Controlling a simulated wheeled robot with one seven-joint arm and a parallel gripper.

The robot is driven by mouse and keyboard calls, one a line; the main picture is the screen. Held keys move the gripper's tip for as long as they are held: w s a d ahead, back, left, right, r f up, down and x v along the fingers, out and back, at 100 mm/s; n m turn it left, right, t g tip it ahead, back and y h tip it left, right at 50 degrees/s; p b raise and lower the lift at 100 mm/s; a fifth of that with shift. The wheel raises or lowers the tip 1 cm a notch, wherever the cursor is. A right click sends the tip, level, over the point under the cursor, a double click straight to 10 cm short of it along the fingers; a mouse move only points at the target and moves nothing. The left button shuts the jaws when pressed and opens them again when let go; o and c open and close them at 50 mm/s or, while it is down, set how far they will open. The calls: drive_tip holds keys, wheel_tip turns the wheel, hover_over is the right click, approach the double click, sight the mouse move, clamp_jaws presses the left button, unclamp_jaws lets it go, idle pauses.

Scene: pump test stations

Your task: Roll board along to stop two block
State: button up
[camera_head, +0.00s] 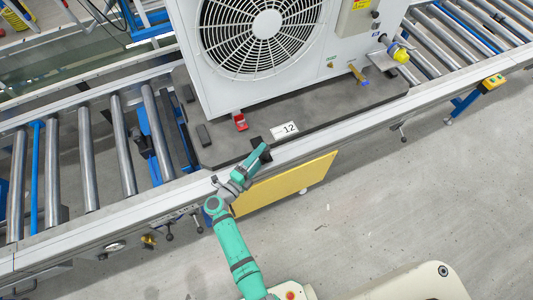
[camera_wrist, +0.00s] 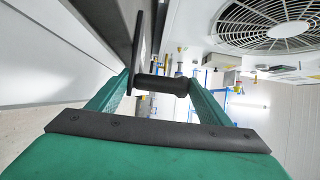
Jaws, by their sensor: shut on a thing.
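The board (camera_head: 222,145) is a dark grey plate lying on the roller conveyor, with a large white fan unit (camera_head: 255,45) standing on it. A black handle (camera_head: 255,141) sits at its front edge, beside a white card marked 12 (camera_head: 285,129). My gripper (camera_head: 260,153) is at this front edge and is shut on the handle. In the wrist view, the dark handle bar (camera_wrist: 160,84) lies between my two green fingers. A blue and dark mechanism (camera_head: 148,132) stands between the rollers, left of the board. I cannot tell whether it is the stop two block.
Bare rollers (camera_head: 85,150) extend left of the board, and more rollers (camera_head: 440,45) lie to its right. A yellow panel (camera_head: 290,185) hangs below the front rail. A yellow box on a blue bracket (camera_head: 490,84) juts from the rail at right. Open floor lies in front.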

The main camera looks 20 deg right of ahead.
drive_tip(key=shift+t, duration=0.3)
drive_tip(key=a, duration=1.3)
drive_tip(key=shift+s+r, duration=0.1)
drive_tip(key=shift+s, duration=0.05)
drive_tip(key=shift+a, duration=0.5)
drive_tip(key=shift+s, duration=0.1)
drive_tip(key=shift+d, duration=0.25)
drive_tip(key=shift+a, duration=1.45)
drive_tip(key=shift+s+a, duration=0.15)
drive_tip(key=shift+a, duration=0.7)
